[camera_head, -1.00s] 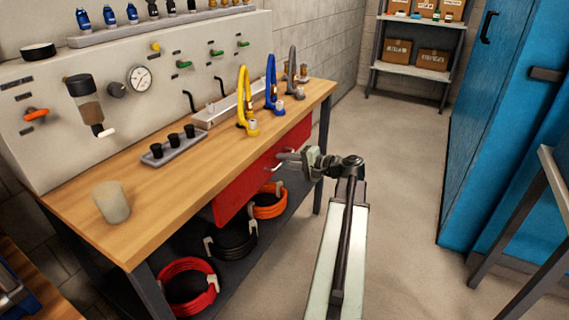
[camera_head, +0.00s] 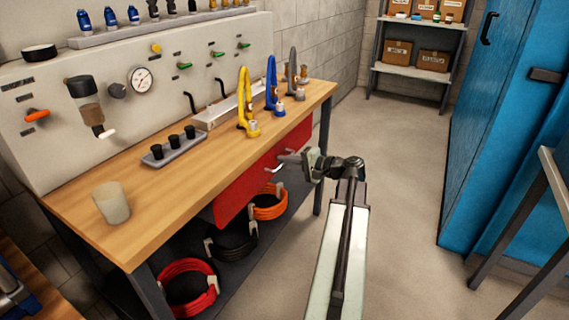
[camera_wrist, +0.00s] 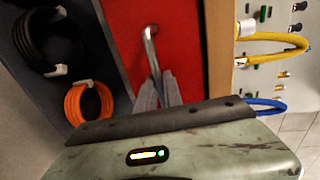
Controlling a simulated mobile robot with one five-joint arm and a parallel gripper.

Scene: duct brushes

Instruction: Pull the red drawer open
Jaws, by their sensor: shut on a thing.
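The red drawer (camera_head: 240,193) sits under the wooden top of the workbench. Its front also fills the middle of the wrist view (camera_wrist: 175,50). A bent metal handle (camera_wrist: 151,50) stands out from the drawer front. My gripper (camera_head: 287,158) is at the handle, on the right part of the drawer front. In the wrist view my two fingers (camera_wrist: 158,88) are closed together on the handle's near end. The fingers hide part of the handle. I cannot tell clearly how far the drawer front stands out from the bench.
Coiled hoses, red (camera_head: 187,287), black (camera_head: 232,240) and orange (camera_head: 269,203), rest on the shelf below the drawer. A beige cup (camera_head: 111,202) and yellow (camera_head: 245,102) and blue (camera_head: 272,85) hooked fittings stand on the bench. A blue cabinet (camera_head: 500,120) is at right. Floor between is clear.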

